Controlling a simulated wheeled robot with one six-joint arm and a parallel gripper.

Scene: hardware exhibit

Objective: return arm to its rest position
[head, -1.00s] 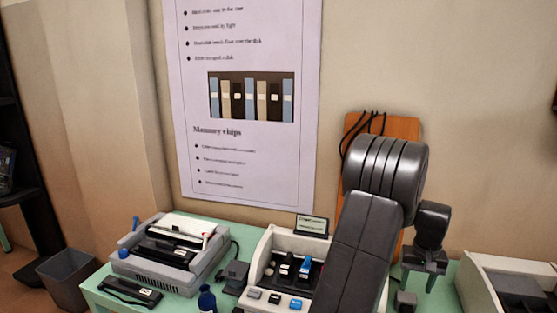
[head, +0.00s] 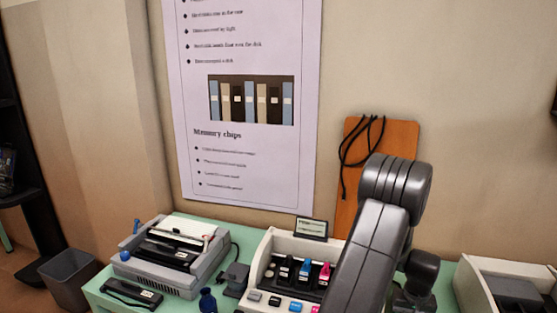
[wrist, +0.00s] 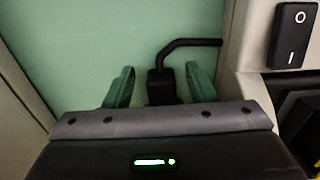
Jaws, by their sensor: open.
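My arm (head: 375,250) rises from the bottom of the head view and bends in front of the wall. My gripper (wrist: 160,78) shows in the wrist view with its two fingers apart. Between or just beyond the fingers is a small black block (wrist: 161,88) with a bent black rod or cable, over a green surface. I cannot tell whether the fingers touch it. In the head view the gripper is mostly hidden behind my arm, low at the right.
A green table (head: 100,290) carries a grey printer (head: 170,262), a blue bottle (head: 208,300) and a white machine with coloured cartridges (head: 290,262). Another pale case (head: 490,285) stands at the right. An orange board (head: 395,138) leans on the wall. A bin (head: 68,280) is at left.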

